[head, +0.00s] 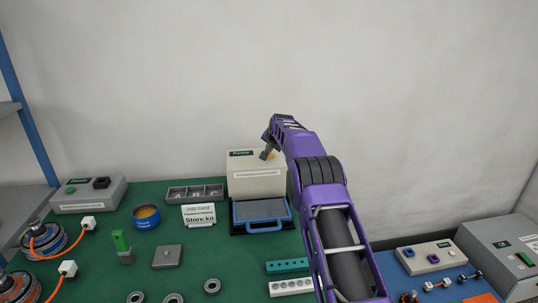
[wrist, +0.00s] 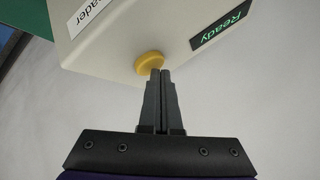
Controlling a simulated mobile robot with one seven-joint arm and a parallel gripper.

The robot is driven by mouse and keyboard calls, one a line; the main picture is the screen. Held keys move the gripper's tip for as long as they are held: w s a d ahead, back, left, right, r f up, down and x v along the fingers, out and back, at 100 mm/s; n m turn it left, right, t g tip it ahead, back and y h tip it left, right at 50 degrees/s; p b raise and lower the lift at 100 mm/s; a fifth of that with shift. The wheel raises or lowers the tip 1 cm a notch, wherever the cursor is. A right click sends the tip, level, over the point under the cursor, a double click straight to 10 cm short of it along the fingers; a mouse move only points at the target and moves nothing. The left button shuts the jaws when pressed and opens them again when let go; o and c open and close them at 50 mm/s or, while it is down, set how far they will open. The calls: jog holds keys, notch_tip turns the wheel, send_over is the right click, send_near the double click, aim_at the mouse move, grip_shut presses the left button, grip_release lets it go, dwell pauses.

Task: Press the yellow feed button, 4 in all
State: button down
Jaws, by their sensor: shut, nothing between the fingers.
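The feeder (head: 255,182) is a cream box at the back of the green bench, with a green-lit "Ready" display (wrist: 221,26) that also shows in the head view (head: 242,153). The round yellow feed button (wrist: 149,62) sits on the box's face in the wrist view, beside the display. In the head view a bit of the yellow button (head: 271,154) shows by my fingers. My gripper (wrist: 160,72) is shut and empty, its fingertips at the button's edge. I cannot tell whether they touch it. My gripper (head: 264,156) is above the box in the head view.
A blue-handled tray (head: 264,228) stands before the feeder. A "Store kit" card (head: 199,215), a grey compartment tray (head: 194,193) and a blue tin (head: 146,222) are to its left. Grey control boxes stand at the far left (head: 88,194) and right (head: 503,250). The wall is close behind.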

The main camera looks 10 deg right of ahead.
jog(key=shift+f, duration=0.25)
jog(key=shift+r, duration=0.15)
jog(key=shift+r+p, duration=0.7)
jog(key=shift+r, duration=0.15)
jog(key=shift+r, duration=0.85)
jog(key=shift+r+p, duration=0.3)
jog(key=shift+r, duration=1.35)
